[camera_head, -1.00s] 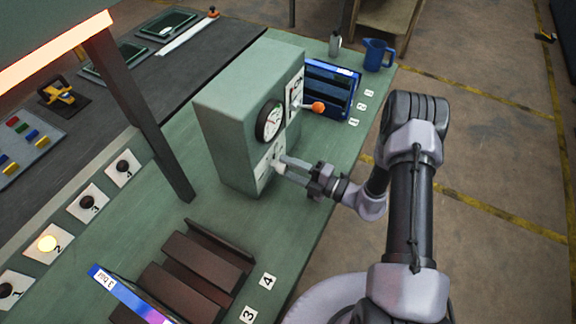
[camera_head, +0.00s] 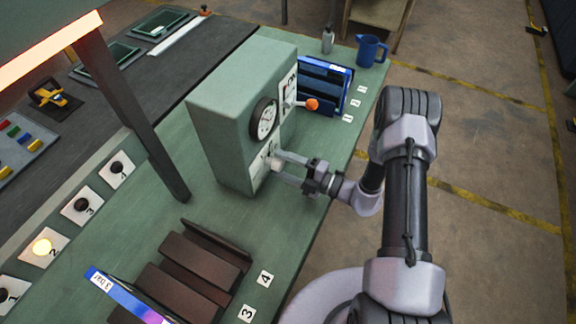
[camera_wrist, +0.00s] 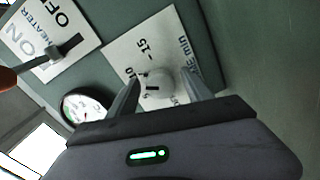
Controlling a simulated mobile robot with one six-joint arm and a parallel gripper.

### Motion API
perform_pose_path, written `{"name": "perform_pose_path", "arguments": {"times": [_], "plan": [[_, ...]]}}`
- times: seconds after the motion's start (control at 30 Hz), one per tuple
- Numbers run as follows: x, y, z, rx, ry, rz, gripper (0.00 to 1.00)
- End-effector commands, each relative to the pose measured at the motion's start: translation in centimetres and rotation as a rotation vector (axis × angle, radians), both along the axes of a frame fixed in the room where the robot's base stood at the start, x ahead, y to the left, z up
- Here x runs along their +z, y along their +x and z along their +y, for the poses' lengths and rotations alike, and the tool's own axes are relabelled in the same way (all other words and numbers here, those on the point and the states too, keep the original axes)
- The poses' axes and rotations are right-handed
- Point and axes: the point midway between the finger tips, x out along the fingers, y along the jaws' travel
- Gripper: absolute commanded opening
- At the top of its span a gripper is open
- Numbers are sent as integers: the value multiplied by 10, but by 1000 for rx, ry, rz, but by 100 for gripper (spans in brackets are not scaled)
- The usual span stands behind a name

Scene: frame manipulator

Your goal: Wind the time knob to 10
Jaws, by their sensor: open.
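The time knob (camera_wrist: 163,84) is a pale round knob with a dark mark, on a white dial plate (camera_wrist: 146,46) lettered "TIME min" with numbers including 15. I cannot tell exactly which number its mark points to. In the head view the knob (camera_head: 275,164) is on the lower front of the green box (camera_head: 222,135). My gripper (camera_head: 281,167) is open, with its two fingers on either side of the knob. In the wrist view the fingers of my gripper (camera_wrist: 160,86) show gaps beside the knob. Part of the scale is hidden behind the fingers and knob.
A round gauge (camera_head: 264,118) and a heater lever with an orange ball (camera_head: 311,104) are above the dial. A blue rack (camera_head: 340,75) and a blue mug (camera_head: 371,50) stand behind. Brown blocks (camera_head: 185,262) lie in front. Floor to the right is clear.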

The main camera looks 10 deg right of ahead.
Motion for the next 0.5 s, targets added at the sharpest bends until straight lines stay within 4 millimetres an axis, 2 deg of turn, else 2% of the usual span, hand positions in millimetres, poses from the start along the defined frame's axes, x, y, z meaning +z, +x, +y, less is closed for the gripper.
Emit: {"name": "perform_pose_path", "arguments": {"times": [0.13,0.23,0.5], "plan": [[0,-1,-2,-1,0,0,59],[1,-7,-13,-4,0,1,59],[1,-48,-75,-7,0,0,59]]}}
